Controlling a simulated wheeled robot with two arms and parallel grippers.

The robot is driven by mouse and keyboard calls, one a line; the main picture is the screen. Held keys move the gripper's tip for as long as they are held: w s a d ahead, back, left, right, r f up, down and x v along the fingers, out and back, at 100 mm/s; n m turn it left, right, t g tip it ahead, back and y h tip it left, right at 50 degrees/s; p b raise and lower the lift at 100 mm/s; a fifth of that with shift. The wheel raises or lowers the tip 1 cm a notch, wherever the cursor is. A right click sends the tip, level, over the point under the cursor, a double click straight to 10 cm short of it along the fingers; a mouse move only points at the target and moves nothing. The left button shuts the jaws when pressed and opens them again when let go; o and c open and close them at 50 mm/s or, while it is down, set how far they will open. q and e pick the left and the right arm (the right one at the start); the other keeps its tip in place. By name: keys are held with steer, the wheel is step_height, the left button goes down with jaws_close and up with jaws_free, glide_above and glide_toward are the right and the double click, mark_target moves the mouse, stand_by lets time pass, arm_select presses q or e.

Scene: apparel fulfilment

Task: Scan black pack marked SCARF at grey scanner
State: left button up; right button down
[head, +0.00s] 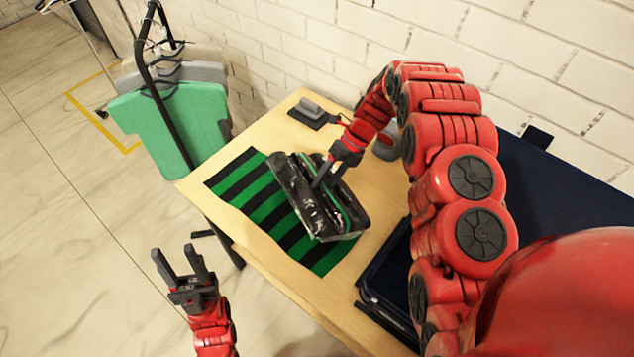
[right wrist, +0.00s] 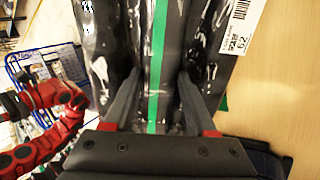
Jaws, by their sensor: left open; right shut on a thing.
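My right gripper (head: 326,178) is shut on a glossy black pack (head: 298,199) with a green stripe. The pack is tilted over the striped cloth on the table; I cannot tell whether it touches it. In the right wrist view the fingers straddle the pack (right wrist: 100,45), and a white barcode label (right wrist: 236,25) shows at its upper right. I cannot make out the word SCARF. A grey device on a black base (head: 314,109) sits at the table's back corner, apart from the pack; it may be the scanner. My left gripper (head: 180,262) is open and empty, left of the table.
A green and black striped cloth (head: 241,187) lies on the wooden table (head: 290,128). Another grey object (head: 388,147) is partly hidden behind my right arm. A dark blue bin (head: 560,185) is at the right. A rack with a green shirt (head: 170,125) stands behind left.

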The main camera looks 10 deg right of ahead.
mark_target(344, 183)
steer(key=d+f+b, duration=0.1)
steer(key=d, duration=0.1)
steer(key=w+d+f+b, duration=0.1)
steer(key=d, duration=0.1)
steer(key=w+d+f+b, duration=0.1)
steer(key=d, duration=0.1)
steer(key=shift+d+f, duration=0.1)
steer(key=shift+d, duration=0.15)
steer(key=shift+w+d+f+b, duration=0.1)
steer(key=shift+d+b, duration=0.35)
steer(key=shift+d, duration=0.2)
steer(key=shift+a, duration=0.1)
steer(key=shift+s+a+r+p, duration=0.25)
steer(key=shift+s+a+p, duration=0.25)
steer(key=shift+p, duration=0.45)
steer(key=shift+a+f, duration=0.1)
steer(key=shift+f, duration=0.05)
steer(key=shift+w, duration=0.1)
